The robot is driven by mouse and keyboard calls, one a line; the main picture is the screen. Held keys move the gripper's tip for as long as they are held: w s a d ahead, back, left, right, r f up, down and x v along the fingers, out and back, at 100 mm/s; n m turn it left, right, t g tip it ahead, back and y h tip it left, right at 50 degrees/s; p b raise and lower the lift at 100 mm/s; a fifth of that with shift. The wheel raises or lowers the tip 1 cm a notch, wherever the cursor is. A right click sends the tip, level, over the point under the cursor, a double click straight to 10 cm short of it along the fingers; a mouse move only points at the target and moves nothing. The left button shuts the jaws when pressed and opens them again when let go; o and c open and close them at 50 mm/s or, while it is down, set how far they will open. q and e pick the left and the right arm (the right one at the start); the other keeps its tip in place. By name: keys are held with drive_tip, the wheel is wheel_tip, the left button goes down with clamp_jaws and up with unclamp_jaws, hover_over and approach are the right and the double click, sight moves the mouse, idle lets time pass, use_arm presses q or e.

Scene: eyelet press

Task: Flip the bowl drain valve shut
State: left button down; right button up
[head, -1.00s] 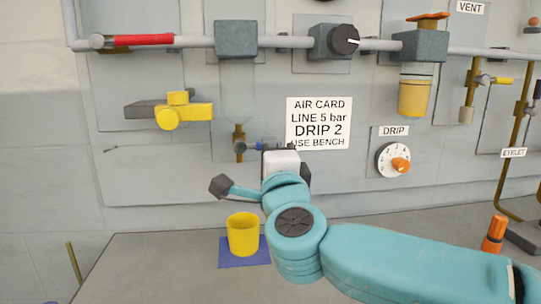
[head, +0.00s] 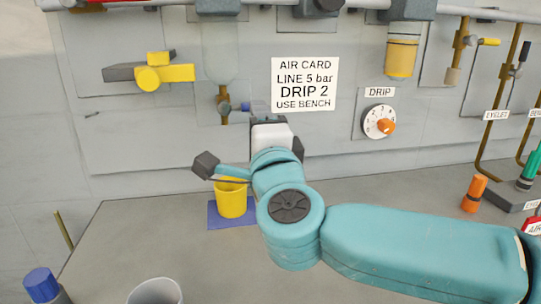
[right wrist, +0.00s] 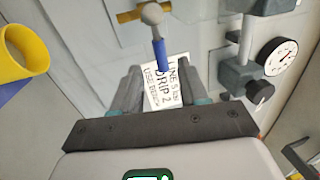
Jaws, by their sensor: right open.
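The clear bowl (head: 220,50) hangs from the pipe on the wall panel. Below it is the brass drain valve (head: 223,104), with a short blue lever (head: 245,106) reaching right towards my gripper. In the right wrist view the valve's grey knuckle (right wrist: 152,14) and blue lever (right wrist: 162,54) show upper centre. My right gripper (right wrist: 162,78) is open, its fingers on either side of the lever's near end; I cannot tell if they touch it. In the head view my wrist hides the fingers. My left gripper is not in view.
A yellow-handled valve (head: 150,73) is to the left. The drip dial (head: 378,122) and a white sign (head: 305,84) are to the right. A grey cup (head: 155,292) stands at the front.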

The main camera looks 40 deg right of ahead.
drive_tip(key=p+v, duration=0.1)
drive_tip(key=v, duration=1.1)
drive_tip(key=shift+s+a, duration=0.15)
drive_tip(key=shift+s, duration=0.05)
drive_tip(key=shift+f, duration=0.15)
